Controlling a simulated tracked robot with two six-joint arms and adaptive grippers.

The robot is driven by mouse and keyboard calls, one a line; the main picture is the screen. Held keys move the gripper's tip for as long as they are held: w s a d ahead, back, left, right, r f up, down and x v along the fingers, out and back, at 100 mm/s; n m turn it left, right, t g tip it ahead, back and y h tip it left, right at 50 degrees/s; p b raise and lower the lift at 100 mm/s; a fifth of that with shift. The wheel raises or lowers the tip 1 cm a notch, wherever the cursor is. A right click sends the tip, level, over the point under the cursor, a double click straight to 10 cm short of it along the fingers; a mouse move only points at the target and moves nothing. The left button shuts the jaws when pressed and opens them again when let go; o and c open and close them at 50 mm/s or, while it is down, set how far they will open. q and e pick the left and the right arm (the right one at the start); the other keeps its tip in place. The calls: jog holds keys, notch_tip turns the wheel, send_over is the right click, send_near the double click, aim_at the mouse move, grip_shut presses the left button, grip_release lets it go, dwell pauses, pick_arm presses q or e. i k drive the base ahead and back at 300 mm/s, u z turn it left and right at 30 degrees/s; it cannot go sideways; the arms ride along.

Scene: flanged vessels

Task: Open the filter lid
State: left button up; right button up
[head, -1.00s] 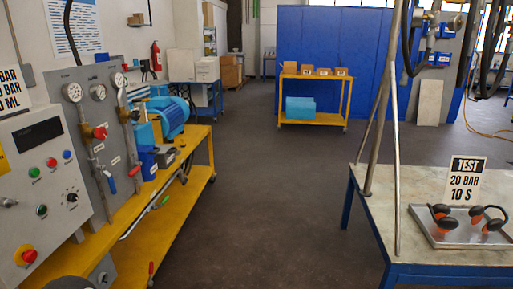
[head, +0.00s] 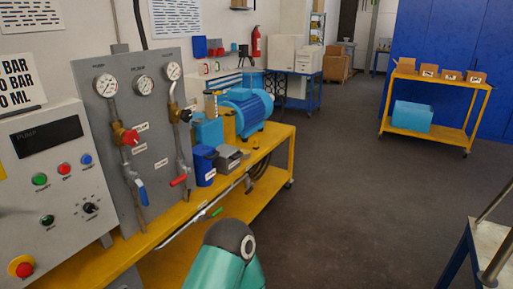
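I cannot make out a filter lid for certain in the head view. On the yellow bench stand a blue motor (head: 245,112), a blue container with a white label (head: 205,166) and a small grey box (head: 230,157). A grey panel (head: 150,115) carries gauges, pipes and valves with red and blue handles. A teal joint of one of my arms (head: 235,255) rises at the bottom centre. Neither gripper is in view.
A control box (head: 60,160) with buttons and a knob stands at the left. The yellow bench (head: 270,175) runs along the left side. A yellow cart (head: 433,125) stands at the back right. A table edge (head: 462,240) shows at the lower right. The floor between is clear.

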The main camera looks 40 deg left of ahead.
aim_at(203, 155)
jog(key=u, duration=0.3)
jog(key=i, duration=1.3)
jog(key=u, duration=1.25)
jog(key=i, duration=0.8)
jog(key=u, duration=0.45)
jog(key=k, duration=0.95)
jog(key=u, duration=0.2)
jog(key=i, duration=0.95)
jog(key=z, duration=0.1)
